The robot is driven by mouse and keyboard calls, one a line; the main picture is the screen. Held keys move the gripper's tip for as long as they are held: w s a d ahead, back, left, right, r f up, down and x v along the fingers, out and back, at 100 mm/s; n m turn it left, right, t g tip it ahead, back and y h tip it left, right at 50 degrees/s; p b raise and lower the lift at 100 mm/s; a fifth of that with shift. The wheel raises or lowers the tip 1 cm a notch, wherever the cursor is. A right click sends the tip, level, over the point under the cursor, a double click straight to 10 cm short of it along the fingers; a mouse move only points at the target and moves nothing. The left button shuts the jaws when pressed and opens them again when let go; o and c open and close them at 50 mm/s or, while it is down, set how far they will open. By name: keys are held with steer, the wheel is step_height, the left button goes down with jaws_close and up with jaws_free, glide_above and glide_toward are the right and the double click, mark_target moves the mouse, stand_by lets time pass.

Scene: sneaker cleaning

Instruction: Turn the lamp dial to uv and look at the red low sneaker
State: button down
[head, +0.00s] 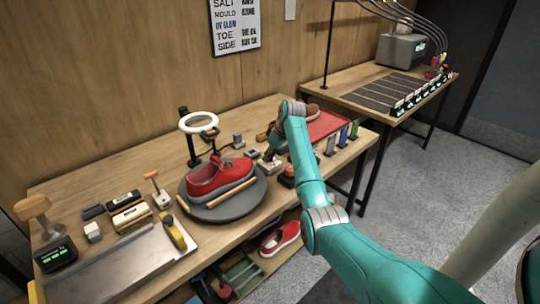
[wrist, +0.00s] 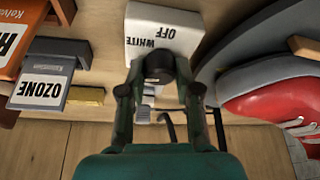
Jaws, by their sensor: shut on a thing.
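The lamp dial is a dark round knob (wrist: 159,67) on a white box (wrist: 178,17) in the wrist view. The labels WHITE and OFF show upside down on the box; no UV label is visible. My gripper (wrist: 160,82) is shut on the knob, one finger on each side. In the head view my gripper (head: 270,155) is low over the bench, right of the turntable. The red low sneaker (head: 220,176) rests on the round grey turntable (head: 226,210). Part of it shows at the right of the wrist view (wrist: 270,97). The white ring lamp (head: 198,117) stands behind it.
An OZONE container (wrist: 43,80) and an orange box (wrist: 18,33) are close by in the wrist view. A red tray (head: 330,124) with a brown shoe lies to the right. Another red shoe (head: 280,238) is on the lower shelf. Brushes and a metal tray (head: 130,268) occupy the bench's left.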

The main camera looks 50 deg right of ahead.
steer(key=n, duration=0.2)
steer(key=n+y, duration=0.1)
steer(key=n, duration=0.1)
steer(key=shift+d+n+g+y, duration=0.1)
steer(key=shift+n+g+y, duration=0.2)
steer(key=shift+n+g, duration=0.1)
steer(key=shift+n, duration=0.3)
steer(key=c, duration=0.8)
jaws_free()
steer(key=v, duration=1.2)
steer(key=shift+d+f, duration=0.1)
steer(key=shift+d, duration=0.1)
